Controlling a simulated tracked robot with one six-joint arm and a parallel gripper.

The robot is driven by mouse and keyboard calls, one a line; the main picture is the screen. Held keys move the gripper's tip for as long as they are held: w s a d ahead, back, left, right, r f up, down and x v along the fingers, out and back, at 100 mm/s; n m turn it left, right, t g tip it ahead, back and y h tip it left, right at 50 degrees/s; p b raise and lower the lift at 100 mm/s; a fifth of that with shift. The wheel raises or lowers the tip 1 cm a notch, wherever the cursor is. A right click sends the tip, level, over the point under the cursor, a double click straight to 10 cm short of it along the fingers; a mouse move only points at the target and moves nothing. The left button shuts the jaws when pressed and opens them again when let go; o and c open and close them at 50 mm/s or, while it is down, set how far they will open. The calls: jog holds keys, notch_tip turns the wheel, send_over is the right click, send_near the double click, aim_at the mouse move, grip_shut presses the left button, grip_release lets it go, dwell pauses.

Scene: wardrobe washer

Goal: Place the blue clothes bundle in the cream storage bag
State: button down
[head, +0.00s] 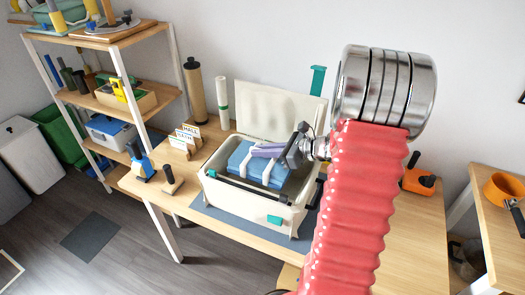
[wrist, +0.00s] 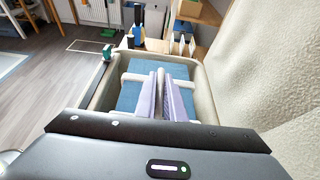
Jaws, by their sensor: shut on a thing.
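The blue clothes bundle (head: 239,160) with pale straps lies inside the cream storage bag (head: 240,201), whose lid stands open at the back. My gripper (head: 262,150) reaches in from the right over the bag. In the wrist view, its purple fingers (wrist: 161,82) are shut around a pale raised strap in the middle of the bundle (wrist: 129,97). The bag's walls (wrist: 204,92) surround the bundle there. Whether the bundle rests on the bag's floor cannot be told, since its underside is hidden.
The bag stands on a dark mat (head: 228,220) on a wooden table (head: 410,230). Small signs (head: 187,138), a blue-handled tool (head: 143,165) and upright rolls (head: 195,90) stand left of and behind it. A shelf unit (head: 115,100) is at left, and an orange tool (head: 418,180) lies right.

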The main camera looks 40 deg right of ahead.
jog(key=shift+f, duration=4)
jog(key=shift+f, duration=0.2)
jog(key=c, duration=1.8)
grip_release()
jog(key=shift+o, duration=0.6)
jog(key=shift+o, duration=1.1)
jog(key=shift+r, duration=4.9)
